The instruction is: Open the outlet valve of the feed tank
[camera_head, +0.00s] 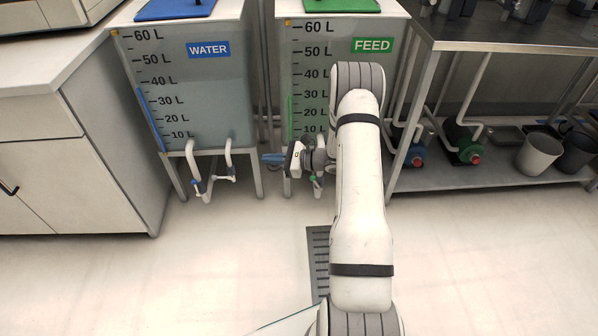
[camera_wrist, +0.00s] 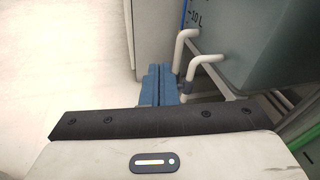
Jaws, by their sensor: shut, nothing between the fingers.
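The feed tank (camera_head: 309,78) stands behind my arm in the head view, with a green FEED label and a green lid. Part of its outlet, with a small green valve piece (camera_head: 317,183), shows below the tank beside my gripper. My arm hides the rest, so I cannot tell how the valve is set. My gripper (camera_head: 267,158) is shut and empty. Its blue fingers point left, towards the gap between the tanks, away from the green valve piece. In the wrist view the fingers (camera_wrist: 160,75) are together, near white pipes.
The water tank (camera_head: 190,80) stands to the left, with white outlet pipes (camera_head: 210,172) below it. A white cabinet (camera_head: 75,150) is at far left. A metal rack (camera_head: 490,178) at right holds pumps and buckets. A floor drain (camera_head: 318,265) lies in front; the floor at left is clear.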

